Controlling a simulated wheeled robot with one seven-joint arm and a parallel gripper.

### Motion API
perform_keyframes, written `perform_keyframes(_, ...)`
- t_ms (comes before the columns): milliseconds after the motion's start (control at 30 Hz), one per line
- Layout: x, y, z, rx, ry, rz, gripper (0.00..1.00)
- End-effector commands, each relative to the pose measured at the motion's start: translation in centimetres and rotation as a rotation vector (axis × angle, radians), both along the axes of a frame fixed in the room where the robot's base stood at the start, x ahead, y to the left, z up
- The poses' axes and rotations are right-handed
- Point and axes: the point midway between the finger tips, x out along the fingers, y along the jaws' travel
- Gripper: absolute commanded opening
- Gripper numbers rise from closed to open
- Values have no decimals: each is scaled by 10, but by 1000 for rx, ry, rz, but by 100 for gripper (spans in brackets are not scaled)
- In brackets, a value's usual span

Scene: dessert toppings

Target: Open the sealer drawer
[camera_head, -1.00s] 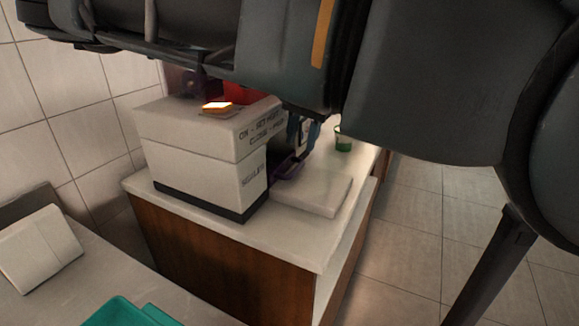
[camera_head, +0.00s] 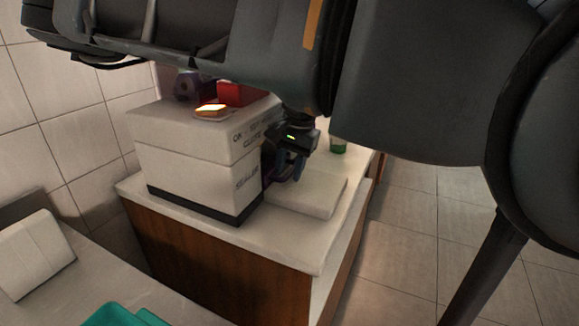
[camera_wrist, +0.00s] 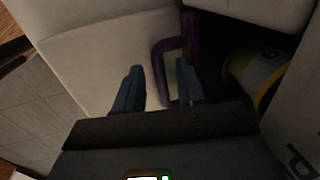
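The sealer (camera_head: 195,175) is a white box with dark lettering and a black base, standing on the counter. A purple U-shaped handle (camera_wrist: 158,72) shows in the wrist view, beside a pale slab (camera_head: 312,194) that lies at the sealer's right side. I cannot tell for sure which part is the drawer. My gripper (camera_wrist: 158,85) has two blue fingers spread apart, with part of the handle showing between them; the right finger overlaps the handle in view. I cannot tell whether they touch. In the head view my gripper (camera_head: 290,165) is low beside the sealer, hiding much of the handle.
A glowing panel (camera_head: 211,109) is on the sealer's top, with a red object (camera_head: 240,93) behind it. A green cup (camera_head: 338,146) stands farther back on the counter. A yellow-rimmed round object (camera_wrist: 262,75) sits in a dark recess. A teal container (camera_head: 120,315) is in front.

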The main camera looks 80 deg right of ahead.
Motion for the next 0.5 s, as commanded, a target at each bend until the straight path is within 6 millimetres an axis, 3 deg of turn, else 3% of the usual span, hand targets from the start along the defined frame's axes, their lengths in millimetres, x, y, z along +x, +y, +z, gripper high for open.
perform_keyframes(400,0,0,0,0,0,0,0)
perform_keyframes(500,0,0,0,0,0,0,0)
